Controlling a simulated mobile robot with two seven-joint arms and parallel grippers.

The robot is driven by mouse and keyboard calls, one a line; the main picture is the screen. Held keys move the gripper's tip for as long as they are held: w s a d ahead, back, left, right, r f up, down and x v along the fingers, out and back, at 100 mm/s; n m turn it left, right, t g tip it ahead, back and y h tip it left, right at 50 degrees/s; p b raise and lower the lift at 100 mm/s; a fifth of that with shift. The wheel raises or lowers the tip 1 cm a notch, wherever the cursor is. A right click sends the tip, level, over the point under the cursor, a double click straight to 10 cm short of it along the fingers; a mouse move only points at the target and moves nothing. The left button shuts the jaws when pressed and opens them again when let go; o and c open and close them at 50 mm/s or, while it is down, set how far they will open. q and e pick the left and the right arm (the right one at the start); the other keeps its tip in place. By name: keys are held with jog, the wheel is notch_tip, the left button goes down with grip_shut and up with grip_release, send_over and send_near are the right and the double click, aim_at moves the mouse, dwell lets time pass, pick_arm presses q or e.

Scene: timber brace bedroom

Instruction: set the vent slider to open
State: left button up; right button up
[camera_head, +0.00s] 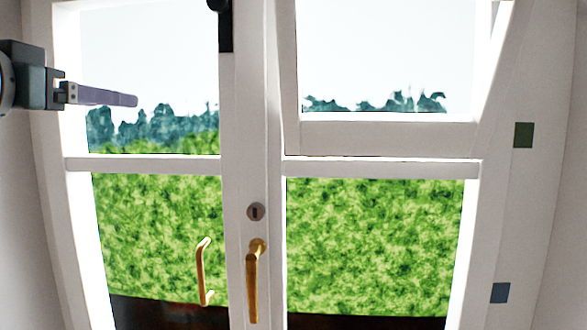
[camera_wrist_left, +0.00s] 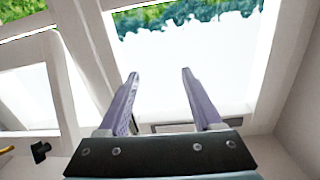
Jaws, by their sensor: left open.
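A narrow grey strip, which looks like the vent with its slider (camera_wrist_left: 172,127), lies along the white frame above the left pane in the left wrist view, where the scene appears upside down. Its middle is partly behind a finger, and I cannot tell where the slider sits. It does not show in the head view. My left gripper (camera_wrist_left: 160,72) is open and empty, with two purple fingers spread apart in front of the pane. In the head view the left gripper (camera_head: 132,99) comes in at upper left, its fingers overlapping edge-on. My right gripper is not in view.
A white double door (camera_head: 250,130) with glass panes fills the view. It carries a brass lever handle (camera_head: 253,285), a brass pull (camera_head: 203,272) and a black fitting (camera_head: 225,25) at top.

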pick_arm(q)
jog(key=s+d+f+g, duration=0.2)
jog(key=s+f, duration=0.1)
jog(key=f, duration=0.4)
jog(key=s+d+f+g, duration=0.2)
jog(key=s+f, duration=0.1)
jog(key=f, duration=0.4)
jog(key=s+d+f+g+y+p, duration=0.1)
jog(key=s+f+g, duration=0.4)
jog(key=s, duration=0.9)
jog(key=s+d+f+g+y+p, duration=0.1)
jog(key=s+f+g, duration=0.3)
jog(key=s+f, duration=0.6)
jog(key=s+d, duration=0.1)
jog(key=s, duration=0.3)
jog(key=shift+f+g+p, duration=0.2)
jog(key=shift+g+p, duration=0.15)
jog(key=shift+g, duration=0.05)
jog(key=shift+w, duration=0.15)
